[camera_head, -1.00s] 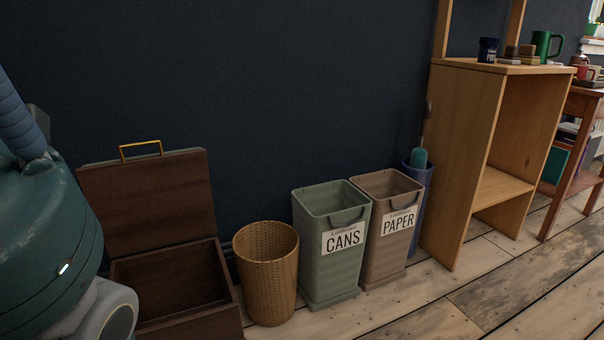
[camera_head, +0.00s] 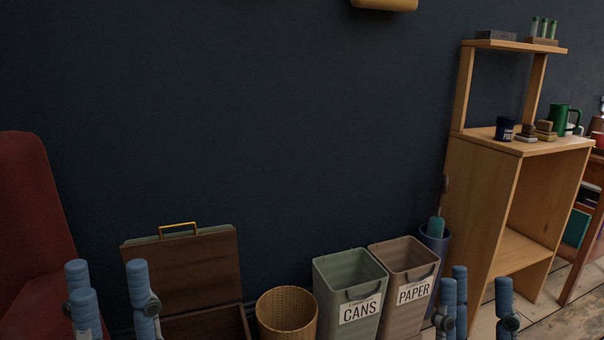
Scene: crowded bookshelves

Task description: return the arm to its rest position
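My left gripper (camera_head: 110,296) is at the bottom left with its blue ribbed fingers pointing up and spread apart. Nothing shows between them. It appears in front of the red chair's edge and left of the open wooden box. My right gripper (camera_head: 478,302) is at the bottom right, also with blue fingers up and apart, and no object between them. It appears in front of the floor and the foot of the wooden shelf. Both palms and most of both arms are below the picture's edge.
Along the dark wall stand a red chair (camera_head: 36,215), an open wooden box (camera_head: 185,270), a wicker basket (camera_head: 287,315), a green CANS bin (camera_head: 348,275), a brown PAPER bin (camera_head: 403,262) and a blue holder (camera_head: 433,243). A wooden shelf (camera_head: 478,190) stands at right.

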